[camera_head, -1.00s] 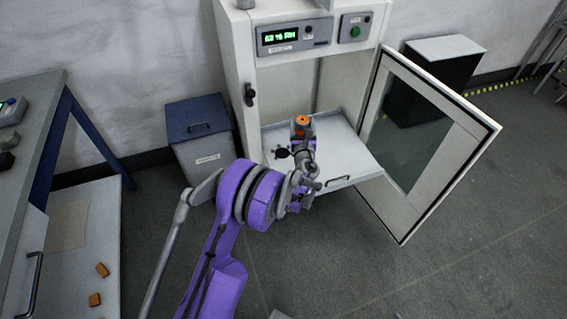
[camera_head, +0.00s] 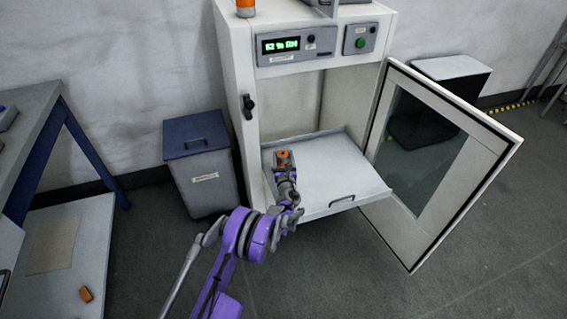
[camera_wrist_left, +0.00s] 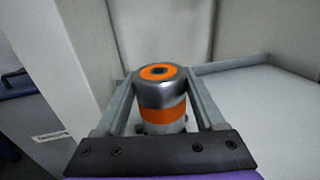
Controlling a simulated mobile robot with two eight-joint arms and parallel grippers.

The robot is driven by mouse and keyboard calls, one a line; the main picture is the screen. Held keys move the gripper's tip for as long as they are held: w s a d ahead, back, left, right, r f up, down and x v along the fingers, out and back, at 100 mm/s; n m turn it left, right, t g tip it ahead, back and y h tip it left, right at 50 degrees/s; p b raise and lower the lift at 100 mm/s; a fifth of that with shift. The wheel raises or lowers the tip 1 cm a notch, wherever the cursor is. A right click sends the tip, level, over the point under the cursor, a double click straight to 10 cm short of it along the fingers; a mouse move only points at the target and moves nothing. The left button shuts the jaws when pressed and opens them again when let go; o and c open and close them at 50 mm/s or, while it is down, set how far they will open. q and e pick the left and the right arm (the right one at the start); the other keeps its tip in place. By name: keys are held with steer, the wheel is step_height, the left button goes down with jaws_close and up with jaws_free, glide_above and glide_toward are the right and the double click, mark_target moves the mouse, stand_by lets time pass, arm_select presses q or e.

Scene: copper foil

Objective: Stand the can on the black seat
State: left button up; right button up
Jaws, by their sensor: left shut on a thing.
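The can (camera_head: 284,155), silver with an orange top and an orange band, is in the head view over the left part of the cabinet's pulled-out tray. My left gripper (camera_head: 285,168) is shut on the can, with one finger on each side. In the left wrist view the can (camera_wrist_left: 161,95) looks upright between the fingers. Its bottom is hidden, so I cannot tell whether it touches anything below. I cannot make out the black seat now; the can and gripper cover that part of the tray. My right gripper is not in view.
The tray (camera_head: 335,180) is bare to the right of the can. The cabinet's side wall (camera_head: 232,110) is close on the left, and its open door (camera_head: 480,150) stands on the right. A blue-lidded bin (camera_head: 205,185) stands left of the cabinet.

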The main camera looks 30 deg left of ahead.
arm_select(q)
step_height(320, 180, down, 3)
steer(key=shift+r, duration=0.2)
